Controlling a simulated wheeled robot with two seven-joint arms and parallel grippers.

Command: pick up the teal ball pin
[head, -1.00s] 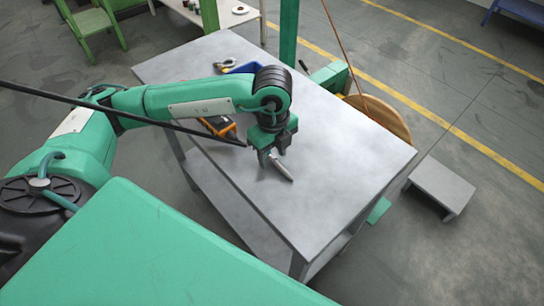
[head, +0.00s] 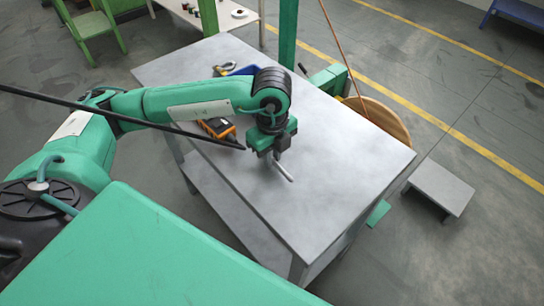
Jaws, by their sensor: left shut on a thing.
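My left gripper (head: 273,156) points down over the grey table and is shut on a slim silvery pin (head: 286,174), which I take for the teal ball pin. Its shaft sticks out below and to the right of the fingers. Its other end is hidden by the gripper, and no teal on it can be made out apart from the gripper's own green. I cannot tell whether the pin touches the table top. My right gripper is not in view.
The grey table (head: 330,165) is clear to the right and in front. A wooden reel (head: 381,121) and a low grey step (head: 441,187) stand beyond the right edge.

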